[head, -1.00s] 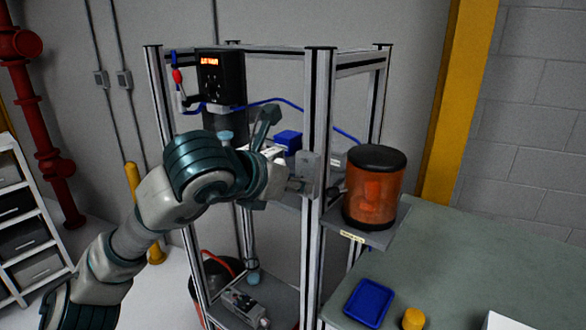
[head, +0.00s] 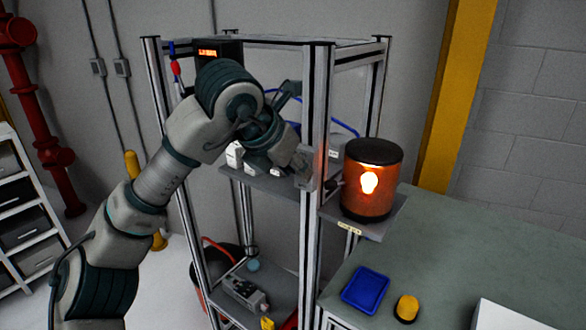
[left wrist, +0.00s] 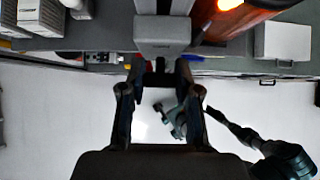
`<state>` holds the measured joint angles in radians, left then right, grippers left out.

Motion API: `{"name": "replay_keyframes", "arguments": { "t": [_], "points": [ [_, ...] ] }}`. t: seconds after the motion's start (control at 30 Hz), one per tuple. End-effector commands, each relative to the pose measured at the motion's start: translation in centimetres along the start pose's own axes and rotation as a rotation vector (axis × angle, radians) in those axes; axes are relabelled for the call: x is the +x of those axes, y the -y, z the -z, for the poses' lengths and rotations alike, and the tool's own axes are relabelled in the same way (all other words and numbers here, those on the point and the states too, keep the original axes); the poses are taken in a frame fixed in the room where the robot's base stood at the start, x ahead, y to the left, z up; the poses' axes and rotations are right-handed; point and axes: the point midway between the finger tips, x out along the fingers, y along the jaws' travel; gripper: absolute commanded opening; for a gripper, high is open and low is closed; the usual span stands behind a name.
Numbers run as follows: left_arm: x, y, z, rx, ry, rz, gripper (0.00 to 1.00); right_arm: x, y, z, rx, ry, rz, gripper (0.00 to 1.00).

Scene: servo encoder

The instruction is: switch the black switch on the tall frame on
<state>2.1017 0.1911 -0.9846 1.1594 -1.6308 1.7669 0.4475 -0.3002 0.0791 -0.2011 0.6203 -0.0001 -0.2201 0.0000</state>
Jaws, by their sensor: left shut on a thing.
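The tall frame (head: 318,110) is made of metal posts with shelves. A grey switch box (head: 306,170) is fixed to its front right post, and it also shows in the left wrist view (left wrist: 162,34). The black switch (left wrist: 160,66) shows below this box, between my fingers. My left gripper (head: 298,160) is at the switch box, its fingers on both sides of the switch in the left wrist view (left wrist: 160,72). It is shut on the switch. My arm and wrist hide much of the switch in the head view. My right gripper is not seen.
An orange lamp (head: 369,205) with a black top stands on a side plate of the frame, with a bright glow inside. A blue tray (head: 367,289) and a yellow-orange knob-like object (head: 406,307) lie on the green table (head: 460,245). A yellow post (head: 458,90) stands behind.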

Motion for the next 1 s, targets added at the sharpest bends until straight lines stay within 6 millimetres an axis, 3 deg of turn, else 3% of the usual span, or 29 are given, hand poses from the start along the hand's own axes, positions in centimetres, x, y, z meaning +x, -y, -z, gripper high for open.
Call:
{"name": "replay_keyframes", "arguments": {
  "t": [0.17,0.2,0.3,0.67,1.0],
  "points": [
    [0.2,-0.1,0.1,0.000,-0.005,-0.001,0.00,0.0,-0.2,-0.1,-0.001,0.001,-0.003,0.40],
    [0.3,-0.1,0.1,0.000,-0.005,-0.001,0.39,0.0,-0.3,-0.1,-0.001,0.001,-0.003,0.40],
    [0.2,0.0,0.1,0.000,-0.005,-0.001,0.58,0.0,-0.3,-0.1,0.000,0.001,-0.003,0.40],
    [-0.7,0.1,0.1,0.001,0.001,-0.001,0.58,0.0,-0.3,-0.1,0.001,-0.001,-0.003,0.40],
    [-7.4,0.0,-0.2,-0.001,0.000,-0.001,0.58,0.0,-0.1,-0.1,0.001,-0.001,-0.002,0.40]
  ]
}}
